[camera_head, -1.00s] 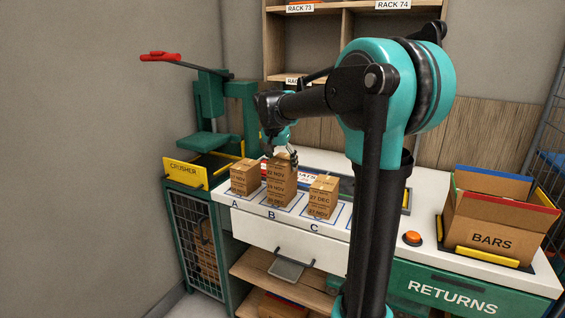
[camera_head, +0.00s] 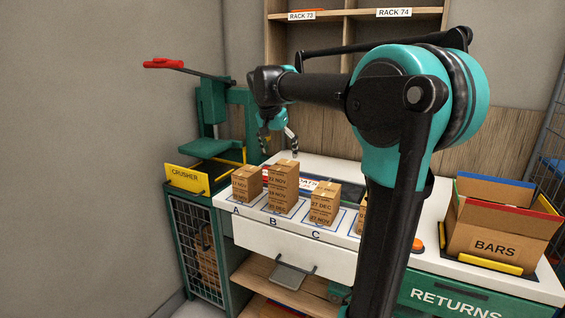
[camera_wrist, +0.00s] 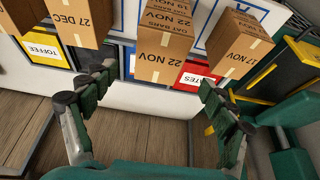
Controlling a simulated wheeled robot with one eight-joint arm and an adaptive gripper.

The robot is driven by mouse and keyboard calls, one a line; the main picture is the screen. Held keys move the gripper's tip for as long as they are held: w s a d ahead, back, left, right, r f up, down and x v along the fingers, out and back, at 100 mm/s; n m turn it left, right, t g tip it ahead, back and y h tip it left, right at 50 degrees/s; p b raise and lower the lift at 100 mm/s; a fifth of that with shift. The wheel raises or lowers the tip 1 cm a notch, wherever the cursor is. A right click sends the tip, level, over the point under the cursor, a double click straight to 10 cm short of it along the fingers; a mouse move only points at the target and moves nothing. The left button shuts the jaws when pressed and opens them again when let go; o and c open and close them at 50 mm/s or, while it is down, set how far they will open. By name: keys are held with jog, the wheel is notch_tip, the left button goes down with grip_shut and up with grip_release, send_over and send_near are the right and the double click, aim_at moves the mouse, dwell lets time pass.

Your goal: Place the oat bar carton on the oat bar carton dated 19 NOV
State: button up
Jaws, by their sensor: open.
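A brown carton dated 22 NOV (camera_head: 284,176) is the top one of the stack on spot B. The carton directly under it (camera_head: 281,194) seems to read 19 NOV, and a lower one seems to read DEC; the print is small. My gripper (camera_head: 280,146) is open and empty, just above and behind this stack, apart from it. In the wrist view the 22 NOV carton (camera_wrist: 165,45) is ahead of the spread fingers (camera_wrist: 152,92), with nothing between the fingertips.
Spot A holds a NOV stack (camera_head: 247,184) and spot C a stack topped by 27 DEC (camera_head: 324,196). My arm partly hides another carton (camera_head: 361,218). The green crusher (camera_head: 205,150) stands left; an open BARS box (camera_head: 490,240) stands right.

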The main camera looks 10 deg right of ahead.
jog(key=v, duration=0.3)
jog(key=shift+s+r, duration=0.1)
jog(key=shift+r, duration=0.25)
